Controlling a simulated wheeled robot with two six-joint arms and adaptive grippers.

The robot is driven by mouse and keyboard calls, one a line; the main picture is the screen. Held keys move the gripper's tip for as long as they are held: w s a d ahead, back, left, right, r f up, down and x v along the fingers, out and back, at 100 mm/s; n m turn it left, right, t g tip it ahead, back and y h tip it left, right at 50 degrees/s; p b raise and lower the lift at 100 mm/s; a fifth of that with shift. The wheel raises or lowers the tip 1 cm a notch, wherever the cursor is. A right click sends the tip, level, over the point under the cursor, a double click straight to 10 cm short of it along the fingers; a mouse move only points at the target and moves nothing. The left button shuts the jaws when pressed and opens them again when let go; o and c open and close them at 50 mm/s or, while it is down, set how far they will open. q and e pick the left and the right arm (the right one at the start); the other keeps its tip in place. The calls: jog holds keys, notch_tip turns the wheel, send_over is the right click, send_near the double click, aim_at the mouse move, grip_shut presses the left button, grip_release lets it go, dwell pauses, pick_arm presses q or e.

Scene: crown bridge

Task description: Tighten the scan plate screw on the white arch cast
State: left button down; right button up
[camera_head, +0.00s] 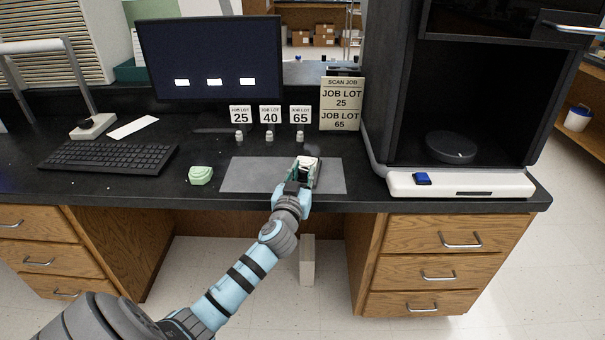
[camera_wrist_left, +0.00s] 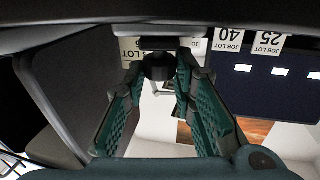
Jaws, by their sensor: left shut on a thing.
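The white arch cast (camera_head: 309,160) sits on the grey mat (camera_head: 245,175), mostly hidden behind my left gripper. My left gripper (camera_head: 303,170) reaches over the mat to the cast. In the left wrist view its two green ribbed fingers (camera_wrist_left: 158,75) close around a small dark round piece (camera_wrist_left: 158,66). This piece looks like the knob of the scan plate screw, but it is too dark to be sure. The scan plate and the screw's seat cannot be made out. My right gripper is in neither view.
A pale green cast (camera_head: 200,175) lies left of the mat. Small pieces stand before the job lot cards (camera_head: 270,115). A black scanner (camera_head: 450,175) with a round turntable (camera_head: 450,147) stands right. A keyboard (camera_head: 108,158) lies left. The mat's left part is clear.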

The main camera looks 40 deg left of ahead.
pick_arm(q)
jog(key=m+h, duration=0.1)
jog(key=m+t+h+p, duration=0.1)
jog(key=h, duration=0.1)
jog(key=shift+a+r, duration=0.1)
jog(key=shift+a, duration=0.15)
jog(key=m+h+p, duration=0.1)
jog(key=p, duration=0.1)
jog(key=m+h+p, duration=0.1)
jog(key=h+p, duration=0.1)
jog(key=p, duration=0.1)
jog(key=shift+s+r+t+h, duration=0.1)
jog(key=shift+r+t+h, duration=0.1)
jog(key=shift+t+h, duration=0.15)
jog(key=shift+a+f+m, duration=0.1)
jog(key=shift+f+m, duration=0.1)
jog(key=shift+m, duration=0.1)
jog(key=shift+f+h, duration=0.15)
jog(key=shift+h, duration=0.1)
jog(key=c, duration=1.3)
grip_release()
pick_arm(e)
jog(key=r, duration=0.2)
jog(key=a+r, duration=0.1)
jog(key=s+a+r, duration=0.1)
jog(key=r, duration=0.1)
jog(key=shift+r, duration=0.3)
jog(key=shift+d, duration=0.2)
